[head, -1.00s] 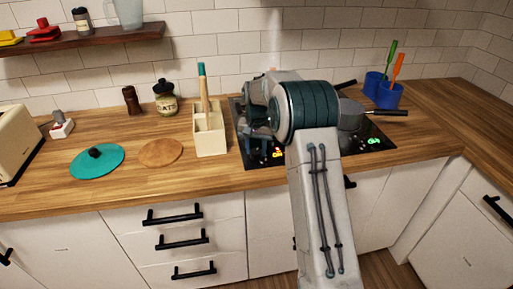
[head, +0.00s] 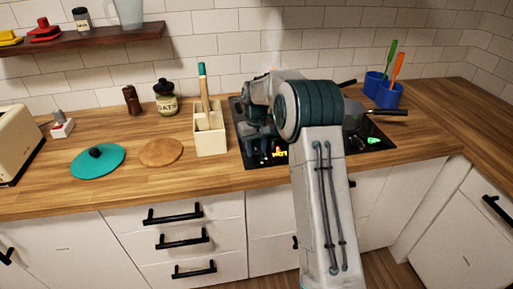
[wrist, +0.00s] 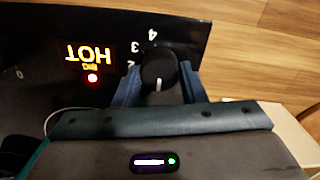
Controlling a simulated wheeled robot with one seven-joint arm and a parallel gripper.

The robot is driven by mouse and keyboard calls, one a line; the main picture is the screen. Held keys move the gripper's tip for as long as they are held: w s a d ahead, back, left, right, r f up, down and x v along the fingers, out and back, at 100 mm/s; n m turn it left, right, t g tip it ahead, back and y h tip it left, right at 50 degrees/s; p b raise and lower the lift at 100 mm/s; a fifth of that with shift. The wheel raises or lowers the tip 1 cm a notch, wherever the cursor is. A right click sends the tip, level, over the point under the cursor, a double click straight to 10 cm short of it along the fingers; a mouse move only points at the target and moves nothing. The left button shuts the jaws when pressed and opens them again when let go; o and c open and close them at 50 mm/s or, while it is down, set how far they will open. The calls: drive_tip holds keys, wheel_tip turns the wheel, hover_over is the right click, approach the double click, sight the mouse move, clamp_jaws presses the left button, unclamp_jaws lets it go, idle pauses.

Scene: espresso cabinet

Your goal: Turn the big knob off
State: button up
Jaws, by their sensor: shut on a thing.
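The big knob (wrist: 159,68) is a round black dial with a white mark that points toward the bottom of the wrist view. Numbers including 2, 3 and 4 are printed around its upper side. My gripper (wrist: 158,80) has its blue fingers on either side of the knob and is shut on it. Beside it, an upside-down glowing HOT sign (wrist: 88,55) has a small label and a lit red dot. In the head view my wrist is over the left front of the black cooktop (head: 383,148), and the knob is not discernible there.
A pan (head: 352,115) stands on the cooktop's right side, partly behind my arm. A cream utensil holder (head: 211,140) stands close on the left. Blue cups (head: 388,96) with utensils stand behind right. The wooden counter (head: 225,175) is clear in front.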

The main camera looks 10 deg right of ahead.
sight(256, 150)
drive_tip(key=shift+r, duration=0.1)
idle(0.3)
drive_tip(key=o, duration=1)
wheel_tip(256, 150, up, 14)
drive_tip(key=shift+f+b, duration=0.15)
drive_tip(key=shift+b, duration=0.15)
